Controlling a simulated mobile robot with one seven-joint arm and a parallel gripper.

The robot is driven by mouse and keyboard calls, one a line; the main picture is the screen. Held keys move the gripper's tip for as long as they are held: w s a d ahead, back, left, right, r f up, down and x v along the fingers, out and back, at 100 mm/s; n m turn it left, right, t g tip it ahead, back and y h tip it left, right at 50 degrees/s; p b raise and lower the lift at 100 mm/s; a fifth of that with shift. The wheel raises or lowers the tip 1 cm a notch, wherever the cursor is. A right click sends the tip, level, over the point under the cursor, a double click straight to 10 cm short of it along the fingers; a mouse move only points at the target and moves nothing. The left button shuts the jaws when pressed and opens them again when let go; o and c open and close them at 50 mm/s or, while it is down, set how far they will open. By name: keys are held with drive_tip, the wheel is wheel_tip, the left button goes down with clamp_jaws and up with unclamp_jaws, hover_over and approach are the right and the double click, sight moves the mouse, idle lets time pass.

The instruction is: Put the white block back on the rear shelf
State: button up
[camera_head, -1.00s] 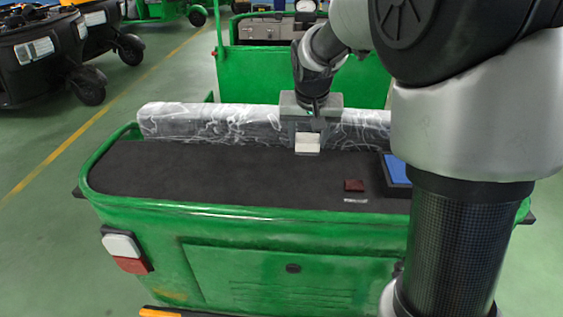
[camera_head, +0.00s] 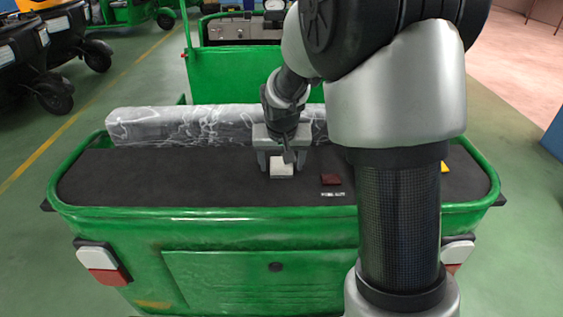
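The white block (camera_head: 282,168) sits on the dark rear shelf (camera_head: 170,178) of the green cart, near the middle and in front of the plastic-wrapped roll. My gripper (camera_head: 281,164) is above and around the block, pointing down. Its two fingers stand to either side of the block, with small gaps showing, so it looks open. The block's underside is hidden, but it appears to rest on the shelf.
The wrapped roll (camera_head: 165,126) lies along the shelf's back edge. A dark red block (camera_head: 331,180) is just right of the white block, with a small label (camera_head: 332,194) in front. A yellow item (camera_head: 444,167) shows at right. My arm hides part of the shelf.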

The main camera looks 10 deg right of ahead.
drive_tip(key=shift+r, duration=0.1)
drive_tip(key=d+v, duration=0.1)
drive_tip(key=v, duration=1.1)
drive_tip(key=s+r+n, duration=0.1)
drive_tip(key=s+r, duration=0.1)
drive_tip(key=s, duration=0.9)
drive_tip(key=s+r+n+t+y, duration=0.1)
drive_tip(key=s+r, duration=0.1)
drive_tip(key=s, duration=1)
drive_tip(key=shift+s+r+p, duration=0.25)
drive_tip(key=shift+s+p, duration=0.05)
drive_tip(key=shift+p, duration=0.1)
wheel_tip(320, 180, up, 6)
drive_tip(key=p, duration=0.6)
drive_tip(key=shift+r, duration=0.15)
